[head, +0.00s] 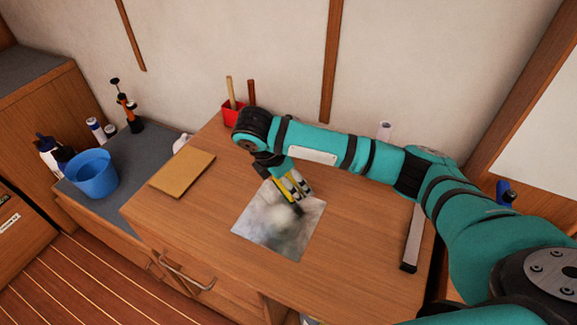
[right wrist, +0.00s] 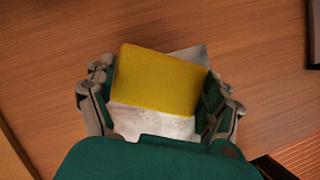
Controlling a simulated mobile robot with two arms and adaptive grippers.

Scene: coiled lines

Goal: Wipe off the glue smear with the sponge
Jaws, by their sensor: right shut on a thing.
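My right gripper (head: 298,192) is shut on the yellow sponge (right wrist: 158,82), which sits between its two fingers. In the head view only a yellow edge of the sponge (head: 286,191) shows behind the fingers. The sponge is over a grey-white square sheet (head: 262,240) on the wooden worktop. A pale, cloudy whitish smear (head: 279,218) shows near the sheet's middle, just in front of the fingertips. In the right wrist view the sponge covers much of the sheet (right wrist: 150,122). Whether the sponge touches the sheet I cannot tell. My left gripper is not in view.
A tan board (head: 183,173) lies left of the sheet on the worktop (head: 345,265). A red holder (head: 232,113) stands at the back by the wall. A metal bar (head: 412,240) lies at the right. A blue bucket (head: 92,176) and bottles stand on the grey counter.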

